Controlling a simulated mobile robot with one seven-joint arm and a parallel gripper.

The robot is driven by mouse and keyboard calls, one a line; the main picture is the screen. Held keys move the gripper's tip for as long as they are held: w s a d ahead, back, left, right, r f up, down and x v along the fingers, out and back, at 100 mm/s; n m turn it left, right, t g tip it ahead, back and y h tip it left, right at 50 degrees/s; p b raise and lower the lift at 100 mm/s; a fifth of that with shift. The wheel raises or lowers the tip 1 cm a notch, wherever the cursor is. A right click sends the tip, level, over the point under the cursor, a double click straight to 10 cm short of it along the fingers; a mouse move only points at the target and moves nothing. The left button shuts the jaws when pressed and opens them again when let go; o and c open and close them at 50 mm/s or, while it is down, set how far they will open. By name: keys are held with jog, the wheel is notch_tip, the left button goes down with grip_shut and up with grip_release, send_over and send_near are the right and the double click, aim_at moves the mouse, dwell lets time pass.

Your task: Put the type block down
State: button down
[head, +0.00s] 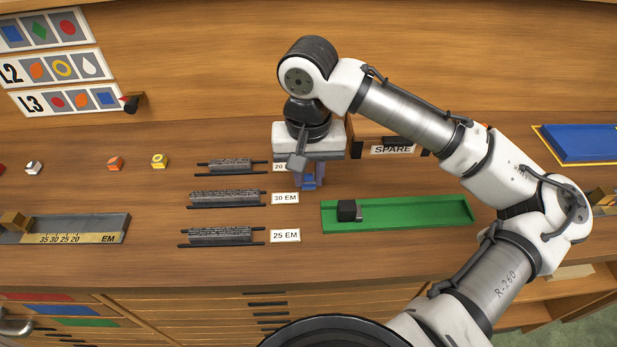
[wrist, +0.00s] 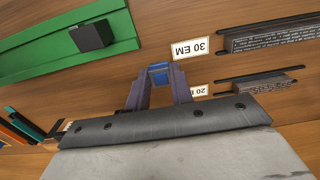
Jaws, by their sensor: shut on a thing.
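My gripper (head: 309,177) points down at the middle of the bench and is shut on a small blue-faced type block (head: 308,182). In the wrist view the type block (wrist: 158,75) sits between the two fingertips (wrist: 159,82). The block is just right of the 20 EM and 30 EM labels, behind the left end of the green tray (head: 420,214). I cannot tell whether it touches the bench. A dark block (head: 347,210) stands in the left end of the green tray, which also shows in the wrist view (wrist: 40,58).
Rows of grey type (head: 222,198) lie left of the 30 EM label (head: 285,198). A SPARE-labelled box (head: 390,149) is behind. A blue tray (head: 585,144) lies far right.

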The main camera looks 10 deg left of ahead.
jog(key=shift+f, duration=1)
jog(key=shift+f, duration=0.1)
jog(key=c, duration=1.2)
grip_release()
jog(key=shift+c, duration=0.2)
